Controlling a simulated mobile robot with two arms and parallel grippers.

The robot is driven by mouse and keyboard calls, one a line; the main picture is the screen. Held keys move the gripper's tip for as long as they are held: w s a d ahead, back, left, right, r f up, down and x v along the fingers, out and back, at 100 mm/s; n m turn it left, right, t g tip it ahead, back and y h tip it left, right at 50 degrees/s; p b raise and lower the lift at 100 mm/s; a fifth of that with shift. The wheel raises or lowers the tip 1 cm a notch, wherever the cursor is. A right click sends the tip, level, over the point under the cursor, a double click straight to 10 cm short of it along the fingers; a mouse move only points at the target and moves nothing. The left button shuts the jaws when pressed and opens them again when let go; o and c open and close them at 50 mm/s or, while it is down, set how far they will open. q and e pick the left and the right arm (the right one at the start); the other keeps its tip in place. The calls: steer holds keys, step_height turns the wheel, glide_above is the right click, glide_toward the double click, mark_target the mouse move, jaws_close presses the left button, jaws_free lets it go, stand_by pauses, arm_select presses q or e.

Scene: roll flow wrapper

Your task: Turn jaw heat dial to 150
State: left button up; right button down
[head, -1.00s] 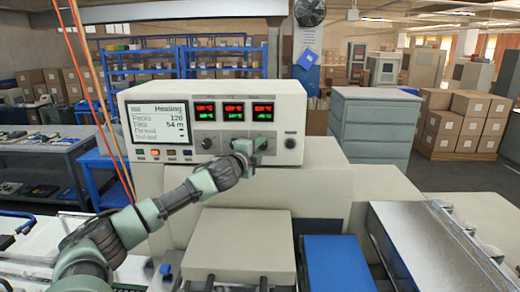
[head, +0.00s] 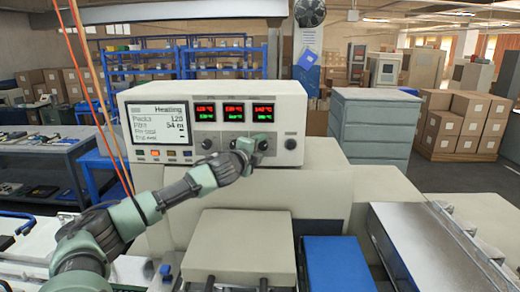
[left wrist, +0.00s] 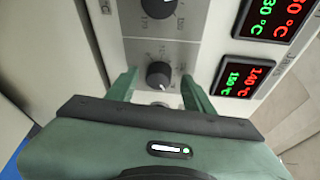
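The wrapper's control panel (head: 215,120) stands ahead, with three small displays in a row. The rightmost display (head: 263,112) has a dark dial (head: 263,146) below it. My left gripper (head: 256,145) is at this dial in the head view and hides part of the panel. In the left wrist view, the dial (left wrist: 158,74) sits between the two green fingertips, with a gap visible on both sides. My right gripper is not in view.
A status screen (head: 159,124) headed "Heating" is on the panel's left, above small coloured buttons. Another dial (left wrist: 158,8) is close by in the wrist view. A further knob (head: 290,143) is at the panel's right. The machine's cream housing (head: 240,240) lies below.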

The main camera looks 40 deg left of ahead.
arm_select(q)
steer(key=shift+f, duration=0.1)
steer(key=shift+s+d, duration=0.1)
steer(key=shift+s, duration=0.1)
steer(key=b+v, duration=0.5)
steer(key=v, duration=0.2)
steer(key=shift+b, duration=0.3)
steer(key=shift+s, duration=0.1)
